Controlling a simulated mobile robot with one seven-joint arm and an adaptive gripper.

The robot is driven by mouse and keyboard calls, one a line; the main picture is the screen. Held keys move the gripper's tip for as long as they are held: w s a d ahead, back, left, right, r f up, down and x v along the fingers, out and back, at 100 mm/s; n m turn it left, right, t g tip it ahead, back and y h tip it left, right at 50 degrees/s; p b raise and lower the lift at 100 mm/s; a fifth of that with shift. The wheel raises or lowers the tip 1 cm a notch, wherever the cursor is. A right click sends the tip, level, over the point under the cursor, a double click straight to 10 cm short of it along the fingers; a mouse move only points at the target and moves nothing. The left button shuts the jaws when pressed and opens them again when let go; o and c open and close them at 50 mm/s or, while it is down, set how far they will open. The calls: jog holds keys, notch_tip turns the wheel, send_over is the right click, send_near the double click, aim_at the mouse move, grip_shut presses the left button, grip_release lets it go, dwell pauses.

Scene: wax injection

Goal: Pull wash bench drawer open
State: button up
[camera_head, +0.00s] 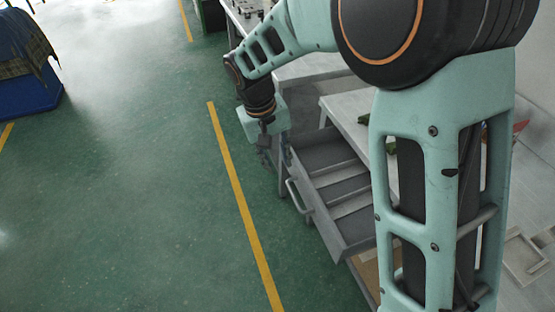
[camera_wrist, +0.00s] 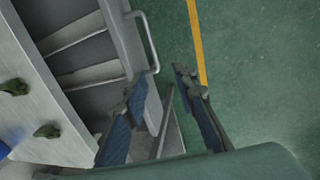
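The grey wash bench drawer (camera_head: 345,222) stands pulled out from under the bench top, with its divided inside open to view. Its bar handle (camera_head: 297,196) is on the front, facing the aisle; the handle also shows in the wrist view (camera_wrist: 149,42), along with the drawer's inside (camera_wrist: 85,55). My gripper (camera_head: 274,158) hangs near the far end of the drawer front, apart from the handle. In the wrist view my gripper (camera_wrist: 160,85) has its two fingers spread with nothing between them. Part of the drawer is hidden behind my arm in the head view.
The pale bench top (camera_head: 345,104) carries small dark green pieces (camera_head: 364,120). Another worktop (camera_head: 300,70) stands behind. A yellow line (camera_head: 240,195) runs along the green floor, which is free to the left. A blue bin (camera_head: 35,90) stands far left.

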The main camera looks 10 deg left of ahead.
notch_tip(320, 180, up, 12)
jog(key=s+a, duration=0.1)
jog(key=a, duration=0.1)
dwell(0.4)
jog(key=shift+s+f, duration=0.1)
jog(key=shift+f, duration=0.05)
jog(key=shift+c, duration=0.2)
jog(key=s+d+f+n+t+h+b, duration=0.15)
jog(key=s+d+f+h+b, duration=0.3)
jog(key=f, duration=0.75)
jog(key=s+d+f+n+t+h+b, duration=0.1)
jog(key=s+d+f+t+h+b, duration=0.3)
jog(key=f, duration=0.7)
jog(key=n+t+y+b, duration=0.6)
jog(key=n+t+b, duration=0.25)
jog(key=t, duration=0.35)
send_near(293, 194)
jog(key=x, duration=0.3)
jog(key=b+x, duration=0.1)
jog(key=x, duration=0.5)
jog(key=shift+w+d+f+b, duration=0.1)
jog(key=shift+w+f+b, duration=0.15)
jog(key=shift+w+b, duration=0.15)
